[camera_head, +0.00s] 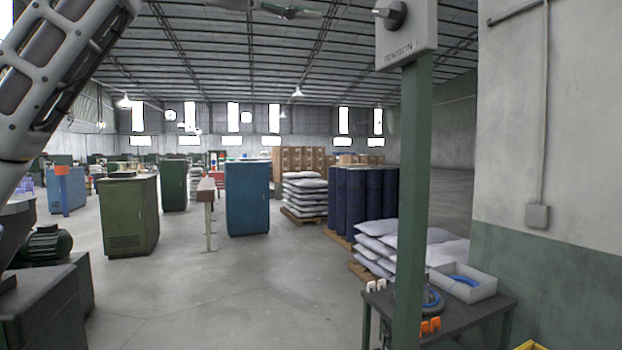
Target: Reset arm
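A white and dark arm link of mine reaches in from the upper left. The gripper of that arm is outside the frame. My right arm and gripper do not show either. A grey box marked "TENSION" with a dark knob (405,35) is fixed on a green post (412,190) right of centre. Behind the post, a dark table (480,317) carries a blue and grey round item (433,300), which may be a spool, and a white tray (480,290) with a blue ring inside.
Orange clips (430,326) sit on the table's front edge. A wall (550,190) closes the right side. Green (129,215) and blue (246,198) cabinets stand further back. The middle floor is clear.

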